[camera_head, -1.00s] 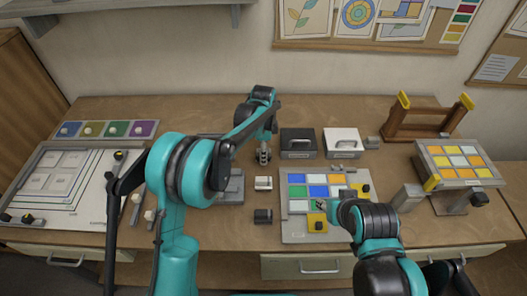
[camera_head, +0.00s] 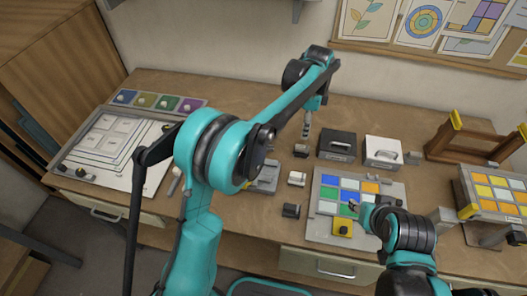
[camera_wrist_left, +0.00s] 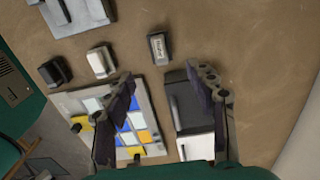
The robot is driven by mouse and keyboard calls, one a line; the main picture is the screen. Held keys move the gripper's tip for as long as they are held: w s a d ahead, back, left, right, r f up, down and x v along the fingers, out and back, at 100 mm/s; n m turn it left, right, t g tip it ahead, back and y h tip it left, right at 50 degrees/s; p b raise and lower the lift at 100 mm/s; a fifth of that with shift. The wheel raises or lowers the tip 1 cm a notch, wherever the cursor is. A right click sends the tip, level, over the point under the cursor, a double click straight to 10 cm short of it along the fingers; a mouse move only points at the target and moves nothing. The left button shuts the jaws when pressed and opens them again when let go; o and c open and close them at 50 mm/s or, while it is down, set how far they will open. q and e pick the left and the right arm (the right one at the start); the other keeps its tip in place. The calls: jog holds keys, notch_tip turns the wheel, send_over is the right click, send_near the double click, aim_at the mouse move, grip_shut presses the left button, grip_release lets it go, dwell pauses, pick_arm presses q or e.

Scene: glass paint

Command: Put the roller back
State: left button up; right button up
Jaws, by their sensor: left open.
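I cannot pick out the roller with certainty. My left gripper (camera_head: 306,134) hangs above the table behind these blocks. In the left wrist view its fingers (camera_wrist_left: 165,105) are apart and empty. My right gripper (camera_head: 354,208) is over the glass panel (camera_head: 315,225); its fingers are too small to read.
A black case (camera_head: 337,145) and a white case (camera_head: 382,151) stand behind the panel. A wooden frame (camera_head: 473,152) and a tilted rack of coloured tiles (camera_head: 496,195) are at the right. A drawing board (camera_head: 122,130) lies at the left. The back of the table is mostly clear.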

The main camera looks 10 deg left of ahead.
pick_arm(q)
jog(key=s+a+r+n+t, duration=0.3)
jog(key=s+a+r+n, duration=0.5)
jog(key=s+a, duration=0.3)
jog(key=s+a+f+n+t, duration=0.2)
jog(key=s+n, duration=0.3)
jog(key=s, duration=0.3)
jog(key=s+a+f+n+t, duration=0.2)
jog(key=s+a+f+n, duration=0.1)
jog(key=s, duration=0.5)
jog(key=shift+s+a+n, duration=0.35)
jog(key=shift+a+n, duration=0.55)
jog(key=shift+n, duration=0.1)
jog(key=shift+f, duration=0.1)
jog(key=shift+s, duration=0.1)
